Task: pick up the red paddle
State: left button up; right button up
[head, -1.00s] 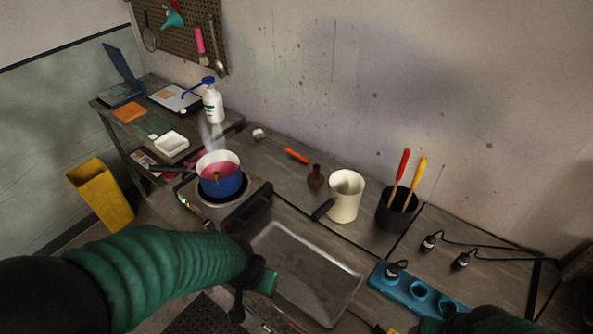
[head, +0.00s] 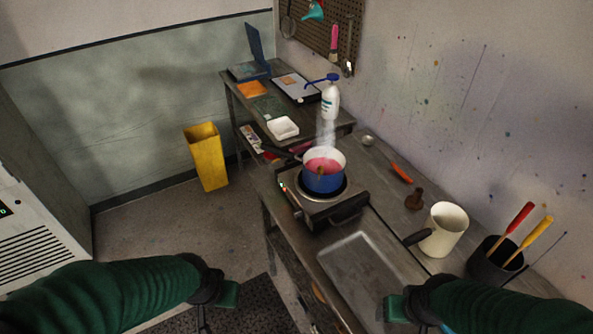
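The red paddle (head: 519,219) leans in a black cup (head: 488,263) at the right, beside a yellow paddle (head: 538,235). Its lower end is hidden inside the cup. My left gripper (head: 230,296) is at the lower middle-left, over the floor and away from the bench. My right gripper (head: 395,309) is over the near part of the metal tray, to the left of the cup and apart from the red paddle. The finger gaps of both grippers are too small and dark to read.
A steaming blue pot (head: 325,172) of pink liquid stands on a burner (head: 318,205). A cream jug (head: 445,228) stands left of the cup. A metal tray (head: 352,258) lies in front. A yellow bin (head: 207,158) stands on the floor at the left.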

aim_at(529, 206)
jog(key=k+z, duration=0.1)
jog(key=z, duration=1.25)
